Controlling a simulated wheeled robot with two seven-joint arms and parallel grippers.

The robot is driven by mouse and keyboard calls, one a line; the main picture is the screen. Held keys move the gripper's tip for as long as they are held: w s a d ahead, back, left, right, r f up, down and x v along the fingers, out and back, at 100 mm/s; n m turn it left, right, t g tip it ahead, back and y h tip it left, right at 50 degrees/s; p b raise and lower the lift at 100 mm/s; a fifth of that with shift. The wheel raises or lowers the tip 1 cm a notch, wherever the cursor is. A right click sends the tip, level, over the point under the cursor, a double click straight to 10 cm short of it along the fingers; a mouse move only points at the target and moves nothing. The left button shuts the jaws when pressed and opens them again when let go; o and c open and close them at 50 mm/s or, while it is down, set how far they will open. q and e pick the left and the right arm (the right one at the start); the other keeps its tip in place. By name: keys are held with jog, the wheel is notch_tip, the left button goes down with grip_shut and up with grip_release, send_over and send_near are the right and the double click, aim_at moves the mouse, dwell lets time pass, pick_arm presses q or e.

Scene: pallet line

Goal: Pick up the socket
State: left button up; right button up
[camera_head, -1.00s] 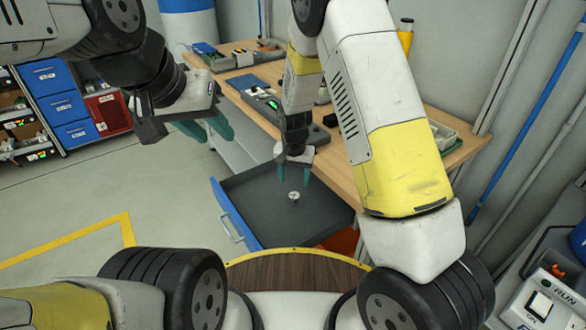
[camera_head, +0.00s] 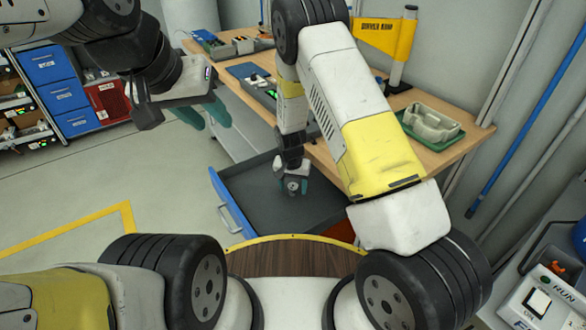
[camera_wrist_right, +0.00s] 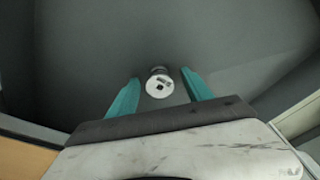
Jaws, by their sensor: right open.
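The socket (camera_head: 293,186) is a small silvery cylinder on the dark floor of the open drawer (camera_head: 247,196). In the right wrist view the socket (camera_wrist_right: 159,84) shows its round end with a square hole and lies just beyond and between the fingertips. My right gripper (camera_head: 292,188) is open, reaches down into the drawer, and has a finger on each side of the socket; its teal fingers also show in the wrist view (camera_wrist_right: 160,88). Whether they touch the socket cannot be told. My left gripper (camera_head: 209,113) is open and empty, left of the workbench.
The wooden workbench (camera_head: 375,150) stands behind the drawer, with a green tray (camera_head: 432,125) holding a grey part and a yellow-flagged post (camera_head: 385,38) on it. Drawer walls surround my right gripper. Blue drawers (camera_head: 58,92) stand at the far left.

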grip_shut()
jog(key=shift+r, duration=0.2)
